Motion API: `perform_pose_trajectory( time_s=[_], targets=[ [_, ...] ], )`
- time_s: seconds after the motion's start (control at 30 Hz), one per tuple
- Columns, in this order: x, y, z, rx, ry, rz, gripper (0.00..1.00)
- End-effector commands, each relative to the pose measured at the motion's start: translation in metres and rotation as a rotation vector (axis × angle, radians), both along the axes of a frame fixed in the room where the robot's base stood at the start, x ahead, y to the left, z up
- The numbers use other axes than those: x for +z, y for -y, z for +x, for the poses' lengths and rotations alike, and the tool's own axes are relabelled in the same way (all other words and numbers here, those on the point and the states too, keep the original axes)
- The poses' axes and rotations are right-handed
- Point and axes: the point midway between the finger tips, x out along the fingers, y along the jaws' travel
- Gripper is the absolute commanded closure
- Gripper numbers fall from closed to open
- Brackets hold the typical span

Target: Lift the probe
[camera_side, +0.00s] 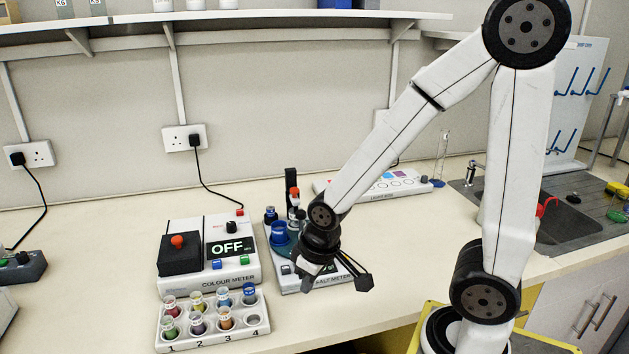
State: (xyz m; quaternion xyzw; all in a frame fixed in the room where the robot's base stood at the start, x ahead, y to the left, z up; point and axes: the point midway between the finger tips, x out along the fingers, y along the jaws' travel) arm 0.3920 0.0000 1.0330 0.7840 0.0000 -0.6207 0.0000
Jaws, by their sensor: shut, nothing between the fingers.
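The salt meter (290,286) is a white unit on the bench, partly hidden behind my gripper. A dark upright post (291,180) stands at its back. A slim piece with a red-orange top (295,192), which looks like the probe, is upright against the post. Its lower end is hard to make out. A blue cup (279,234) stands just left of it. My gripper (307,283) is shut and empty, pointing down over the front of the salt meter. It is in front of and below the probe in the picture, apart from the red-orange top.
The colour meter (217,225), reading OFF, stands to the left. A white rack (247,333) of coloured vials is in front of it. A light box (398,193) and a tall glass cylinder (442,150) are behind right, near the sink (565,225). The bench right of the salt meter is clear.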

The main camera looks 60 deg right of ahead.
Motion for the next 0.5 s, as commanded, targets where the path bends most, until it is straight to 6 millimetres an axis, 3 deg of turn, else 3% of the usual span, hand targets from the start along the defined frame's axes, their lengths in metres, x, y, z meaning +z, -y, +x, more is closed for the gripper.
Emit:
perform_pose_trajectory(
  time_s=[0.13, 0.17, 0.37, 0.5],
  targets=[
    [0.000, 0.000, 0.000, 0.000, 0.000, 0.000, 1.00],
    [0.000, 0.000, 0.000, 0.000, 0.000, 0.000, 0.94],
    [0.002, 0.003, 0.006, -0.023, -0.002, 0.003, 0.30],
    [0.007, 0.009, 0.023, -0.086, -0.011, 0.013, 0.26]
  ],
)
